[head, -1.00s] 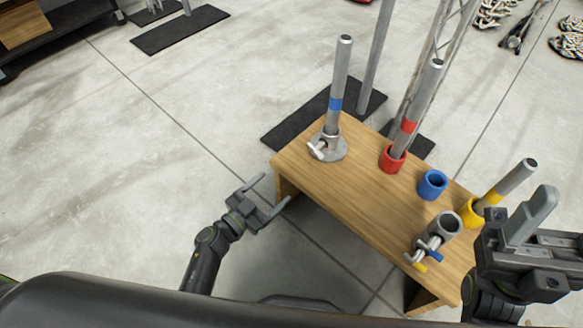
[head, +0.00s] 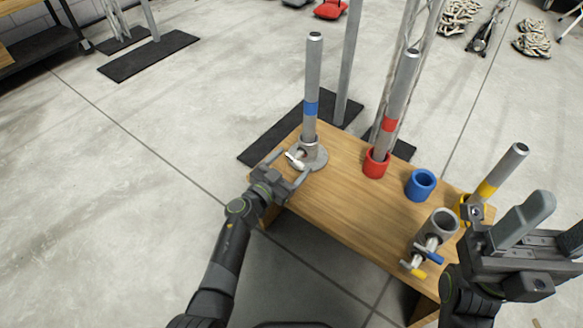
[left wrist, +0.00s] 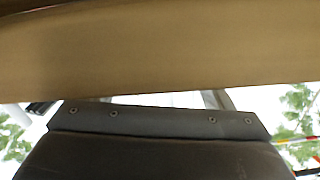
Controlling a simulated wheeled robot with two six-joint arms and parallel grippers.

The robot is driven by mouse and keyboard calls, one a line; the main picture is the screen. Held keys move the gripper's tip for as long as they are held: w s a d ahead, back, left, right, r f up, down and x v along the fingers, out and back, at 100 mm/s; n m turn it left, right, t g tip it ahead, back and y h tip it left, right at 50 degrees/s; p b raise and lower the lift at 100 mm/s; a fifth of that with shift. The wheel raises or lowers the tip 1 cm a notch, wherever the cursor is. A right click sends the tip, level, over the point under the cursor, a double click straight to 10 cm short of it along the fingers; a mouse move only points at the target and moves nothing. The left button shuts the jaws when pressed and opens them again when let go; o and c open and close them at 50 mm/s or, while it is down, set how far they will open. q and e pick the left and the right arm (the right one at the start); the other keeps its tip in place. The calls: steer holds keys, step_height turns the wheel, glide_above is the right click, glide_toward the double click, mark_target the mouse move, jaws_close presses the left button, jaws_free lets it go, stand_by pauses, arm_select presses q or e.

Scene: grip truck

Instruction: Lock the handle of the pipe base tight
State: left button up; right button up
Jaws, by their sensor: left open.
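The pipe base (head: 311,158) is a round grey flange with a collar on the left end of the wooden table. A grey pipe (head: 313,75) with a blue band stands upright in it. Its pale handle (head: 294,160) sticks out on the near left side. My left gripper (head: 291,168) is open at the table's left edge, its fingers on either side of the handle in the picture; I cannot tell whether they touch it. The left wrist view shows neither handle nor base. My right gripper (head: 548,230) appears open and empty at the right, near the yellow-banded pipe.
The wooden table (head: 345,205) also holds a red cup (head: 376,162) with a leaning red-banded pipe, a blue cup (head: 420,185) and a grey clamp piece (head: 436,230). Truss legs stand behind it on a black mat (head: 270,140). The left wrist view shows a brown board (left wrist: 160,55) close overhead.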

arm_select(q)
steer(key=shift+w+d, duration=0.2)
steer(key=shift+w, duration=0.05)
steer(key=shift+c, duration=0.4)
steer(key=c, duration=0.8)
steer(key=shift+m, duration=0.3)
steer(key=shift+c, duration=0.2)
steer(key=shift+m+p, duration=0.4)
steer(key=o, duration=0.9)
steer(key=shift+s+a, duration=0.1)
